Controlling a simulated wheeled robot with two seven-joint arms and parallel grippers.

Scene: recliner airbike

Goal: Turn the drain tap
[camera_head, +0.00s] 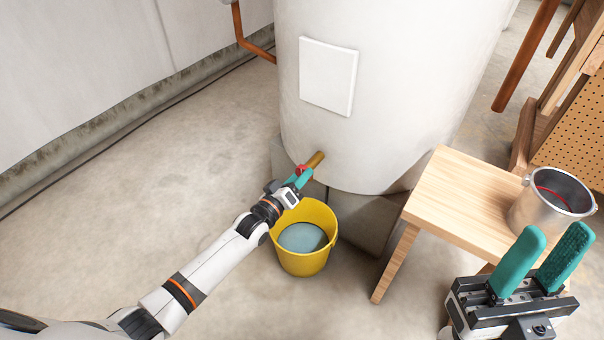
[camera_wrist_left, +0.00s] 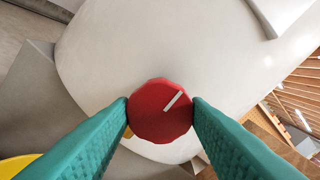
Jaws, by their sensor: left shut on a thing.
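The drain tap has a brass spout (camera_head: 316,160) low on the large white tank (camera_head: 390,100). Its red knob (camera_wrist_left: 161,110) has a pale marker line slanting up to the right in the left wrist view. My left gripper (camera_head: 303,173) is shut on the red knob, one green finger on each side. In the head view the fingers hide most of the knob. A yellow bucket (camera_head: 324,258) stands on the floor below the tap with bluish water (camera_head: 302,237) in it. My right gripper (camera_head: 546,258) is open and empty at the lower right.
A wooden table (camera_head: 462,196) stands right of the tank, with a metal pot (camera_head: 535,214) on it near my right gripper. Copper pipe (camera_head: 249,45) runs behind the tank. The floor (camera_head: 170,165) at left is clear.

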